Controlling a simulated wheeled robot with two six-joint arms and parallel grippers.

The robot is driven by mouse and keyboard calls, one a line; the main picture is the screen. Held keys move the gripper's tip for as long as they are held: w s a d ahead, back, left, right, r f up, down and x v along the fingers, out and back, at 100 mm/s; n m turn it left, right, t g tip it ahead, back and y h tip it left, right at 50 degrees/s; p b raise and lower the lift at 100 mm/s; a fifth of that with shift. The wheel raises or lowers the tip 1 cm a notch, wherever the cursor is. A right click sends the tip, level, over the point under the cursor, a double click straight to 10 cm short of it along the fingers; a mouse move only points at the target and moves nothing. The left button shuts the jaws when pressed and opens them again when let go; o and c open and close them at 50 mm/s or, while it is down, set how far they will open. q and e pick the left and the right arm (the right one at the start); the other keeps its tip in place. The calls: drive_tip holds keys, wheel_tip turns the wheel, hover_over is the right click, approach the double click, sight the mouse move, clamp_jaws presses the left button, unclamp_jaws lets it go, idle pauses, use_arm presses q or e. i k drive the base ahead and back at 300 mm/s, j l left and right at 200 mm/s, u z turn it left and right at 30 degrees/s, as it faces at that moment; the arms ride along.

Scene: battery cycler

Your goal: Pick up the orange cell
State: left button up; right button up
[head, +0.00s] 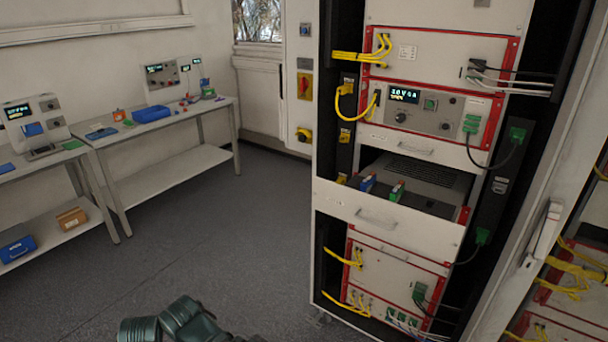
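I cannot make out an orange cell for certain. A small orange-red item (118,115) lies on the far workbench (190,120), beside a blue box, too small to identify. An open drawer (385,222) in the tall rack holds a blue item (367,183) and a green item (397,191) near its front left; these are also small, and part of the drawer's inside is hidden by its front panel. Neither gripper is in view; only dark green links of my own arm show at the bottom edge.
An open cabinet door with a handle (545,230) stands at right. A blue case (150,113) is on the bench; a brown box (72,218) is on a lower shelf. The floor between (215,230) is clear.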

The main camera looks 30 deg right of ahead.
sight(119, 117)
drive_tip(key=z, duration=1.65)
drive_tip(key=i+j+u, duration=0.8)
drive_tip(key=i+u, duration=0.15)
drive_tip(key=i+j+u, duration=0.1)
drive_tip(key=i+u, duration=0.4)
drive_tip(key=i, duration=0.75)
drive_tip(key=i+j, duration=0.1)
drive_tip(key=i, duration=3.95)
drive_tip(key=l+z, duration=0.05)
drive_tip(key=l, duration=0.15)
